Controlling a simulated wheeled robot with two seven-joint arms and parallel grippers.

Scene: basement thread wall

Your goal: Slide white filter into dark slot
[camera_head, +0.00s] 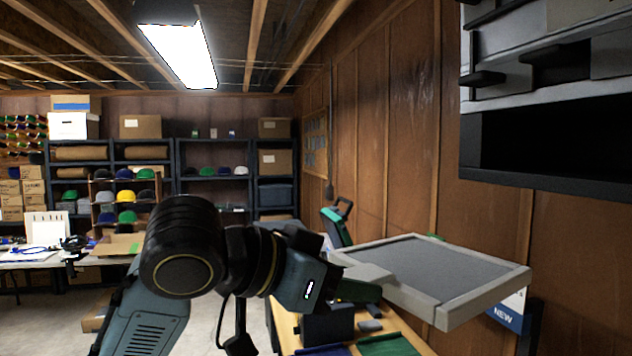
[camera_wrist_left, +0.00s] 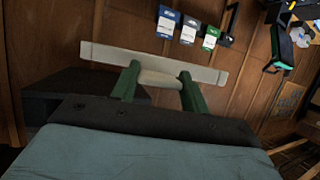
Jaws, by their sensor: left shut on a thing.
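The white filter (camera_head: 430,275) is a flat, pale-framed square panel with a grey middle, roughly level at the lower right of the head view. My left gripper (camera_head: 350,286) is shut on its near left side. In the left wrist view the filter (camera_wrist_left: 100,55) shows edge-on, and the green fingers of my left gripper (camera_wrist_left: 160,84) close on a rounded pale grip on it. The dark slot (camera_head: 560,140) is a wide black opening in the grey unit (camera_head: 530,93) at upper right. The filter is below the slot and apart from it. My right gripper is not in view.
A wooden bench (camera_head: 285,325) with dark and green items stands below the filter. A wood-panelled wall (camera_head: 400,150) runs behind it. A blue "NEW" sign (camera_head: 505,316) is close under the filter's right end. The space between filter and slot looks clear.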

